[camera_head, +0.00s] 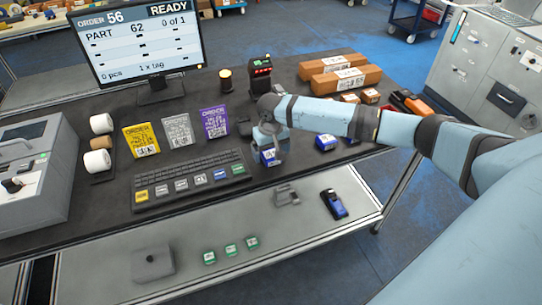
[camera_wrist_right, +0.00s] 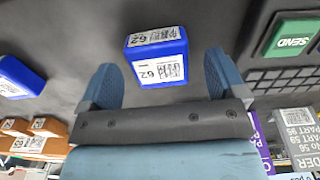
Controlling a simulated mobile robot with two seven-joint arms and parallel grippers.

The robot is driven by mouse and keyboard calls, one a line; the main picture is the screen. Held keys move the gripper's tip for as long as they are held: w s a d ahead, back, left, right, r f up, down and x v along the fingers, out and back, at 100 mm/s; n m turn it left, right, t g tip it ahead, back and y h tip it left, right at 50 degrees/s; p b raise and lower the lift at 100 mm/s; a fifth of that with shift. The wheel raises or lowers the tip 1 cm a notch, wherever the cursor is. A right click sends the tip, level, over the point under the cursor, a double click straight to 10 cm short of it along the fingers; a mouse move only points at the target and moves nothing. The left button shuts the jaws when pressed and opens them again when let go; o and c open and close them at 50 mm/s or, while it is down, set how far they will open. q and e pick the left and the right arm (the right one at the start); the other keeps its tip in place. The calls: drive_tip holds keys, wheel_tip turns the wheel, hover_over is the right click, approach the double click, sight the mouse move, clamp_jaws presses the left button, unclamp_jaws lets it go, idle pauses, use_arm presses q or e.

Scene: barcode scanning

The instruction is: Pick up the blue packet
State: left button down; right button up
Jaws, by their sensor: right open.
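A blue packet (camera_head: 268,157) with a white label marked 62 stands on the dark table, to the right of the keyboard. In the right wrist view the same blue packet (camera_wrist_right: 157,58) appears between and slightly beyond the two fingertips, with a clear gap on each side. My right gripper (camera_head: 268,142) is pointed down over this packet; its fingers (camera_wrist_right: 160,72) are open and hold nothing. A second blue packet (camera_head: 326,142) stands to the right and also shows at the left edge of the wrist view (camera_wrist_right: 20,77). My left gripper is not in view.
A keyboard (camera_head: 190,183) lies left of the packet, with yellow, grey and purple order cards (camera_head: 214,122) behind it. A scanner stand (camera_head: 260,72) and brown boxes (camera_head: 345,80) are farther back. A lower shelf (camera_head: 300,225) holds a blue-black device (camera_head: 334,204).

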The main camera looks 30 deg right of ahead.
drive_tip(key=shift+f, duration=0.75)
drive_tip(key=c, duration=1.1)
drive_tip(key=shift+r, duration=0.1)
